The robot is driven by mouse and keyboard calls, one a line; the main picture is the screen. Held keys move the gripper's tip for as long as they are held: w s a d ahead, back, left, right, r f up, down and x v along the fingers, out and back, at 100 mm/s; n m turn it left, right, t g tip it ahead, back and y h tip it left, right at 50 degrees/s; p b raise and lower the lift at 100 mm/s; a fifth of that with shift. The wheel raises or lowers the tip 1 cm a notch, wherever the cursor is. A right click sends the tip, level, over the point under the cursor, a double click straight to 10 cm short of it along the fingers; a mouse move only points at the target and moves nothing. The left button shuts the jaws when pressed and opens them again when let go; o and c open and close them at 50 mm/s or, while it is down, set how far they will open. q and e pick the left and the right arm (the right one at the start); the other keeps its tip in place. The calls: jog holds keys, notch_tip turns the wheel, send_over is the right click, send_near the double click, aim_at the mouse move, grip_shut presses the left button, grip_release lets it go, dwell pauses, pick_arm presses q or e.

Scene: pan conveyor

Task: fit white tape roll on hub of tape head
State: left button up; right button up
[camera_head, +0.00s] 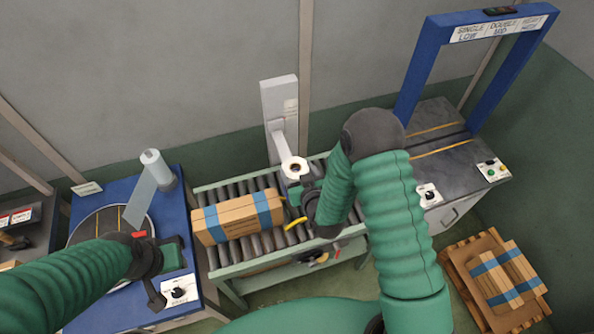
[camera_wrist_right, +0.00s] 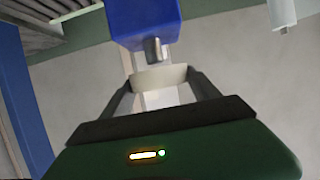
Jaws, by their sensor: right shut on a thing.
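The white tape roll (camera_wrist_right: 160,77) is held between the two fingers of my right gripper (camera_wrist_right: 160,92) in the right wrist view. A short grey hub (camera_wrist_right: 153,50) sticks out of the blue tape head (camera_wrist_right: 145,20) just beyond the roll. The hub's tip appears close to the roll's rim; I cannot tell whether they touch. In the head view, a white ring with a dark centre (camera_head: 294,165) shows beside my right gripper (camera_head: 301,188), in front of the white column (camera_head: 280,105). My left gripper (camera_head: 165,272) is over the blue table, its jaws unclear.
A taped carton (camera_head: 238,218) lies on the roller conveyor (camera_head: 209,190) left of my right gripper. The blue table (camera_head: 190,235) has a turntable and a film roll (camera_head: 157,168). A blue arch (camera_head: 418,75) stands at right, with cartons on a pallet (camera_head: 461,261) below.

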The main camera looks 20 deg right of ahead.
jog(key=shift+f+b, duration=1.9)
jog(key=shift+f, duration=0.1)
jog(key=o, duration=1.5)
jog(key=shift+c, duration=0.2)
jog(key=shift+o, duration=0.2)
jog(key=shift+s, duration=0.1)
jog(key=p+v, duration=1)
jog(key=v, duration=0.6)
jog(key=shift+s, duration=0.35)
jog(key=shift+w+d, duration=0.1)
